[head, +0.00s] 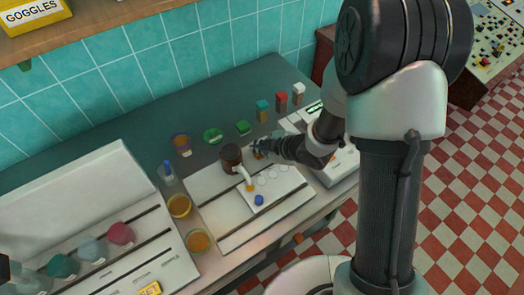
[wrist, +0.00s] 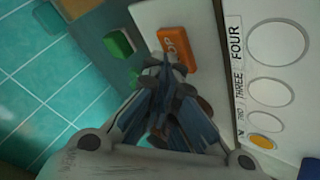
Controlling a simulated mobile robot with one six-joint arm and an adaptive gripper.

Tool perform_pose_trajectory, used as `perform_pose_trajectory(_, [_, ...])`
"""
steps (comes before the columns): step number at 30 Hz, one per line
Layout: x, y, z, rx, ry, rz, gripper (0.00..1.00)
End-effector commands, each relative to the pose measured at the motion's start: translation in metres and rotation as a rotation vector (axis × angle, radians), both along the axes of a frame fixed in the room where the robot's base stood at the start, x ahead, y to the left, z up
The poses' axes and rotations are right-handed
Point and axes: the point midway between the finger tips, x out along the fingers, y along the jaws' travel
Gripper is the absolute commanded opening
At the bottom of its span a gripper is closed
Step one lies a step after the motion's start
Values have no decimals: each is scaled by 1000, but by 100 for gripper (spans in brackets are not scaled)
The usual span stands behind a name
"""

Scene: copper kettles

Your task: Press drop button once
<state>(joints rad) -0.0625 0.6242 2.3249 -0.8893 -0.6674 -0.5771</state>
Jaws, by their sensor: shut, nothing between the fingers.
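The orange drop button (wrist: 184,58) is a block on a pale panel in the wrist view, with only the end of its lettering, "OP", readable. My gripper (wrist: 170,72) is shut and empty, with its fingertips overlapping the button's near left edge in that view. I cannot tell whether they touch it. In the head view my gripper (head: 256,146) reaches in from the right, low over the panel, beside a dark brown vessel. A bit of orange (head: 259,155) shows just beneath the fingers there; most of the button is hidden.
A white board (head: 271,192) carries a row of circles marked up to FOUR, with an orange disc (wrist: 263,141) in the smallest. The dark brown vessel (head: 231,157) and a blue button (head: 259,200) are close by. Green (head: 243,127), teal (head: 262,106) and red (head: 282,98) blocks stand behind.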

Motion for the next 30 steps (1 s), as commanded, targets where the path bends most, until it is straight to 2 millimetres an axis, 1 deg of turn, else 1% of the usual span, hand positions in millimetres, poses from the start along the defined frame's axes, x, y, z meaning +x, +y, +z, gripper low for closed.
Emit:
perform_pose_trajectory(11, [0, 0, -1, -1, 1, 0, 0])
perform_pose_trajectory(22, [0, 0, 17, 0, 1, -1, 0])
perform_pose_trajectory(30, [0, 0, 16, -1, 2, -1, 0])
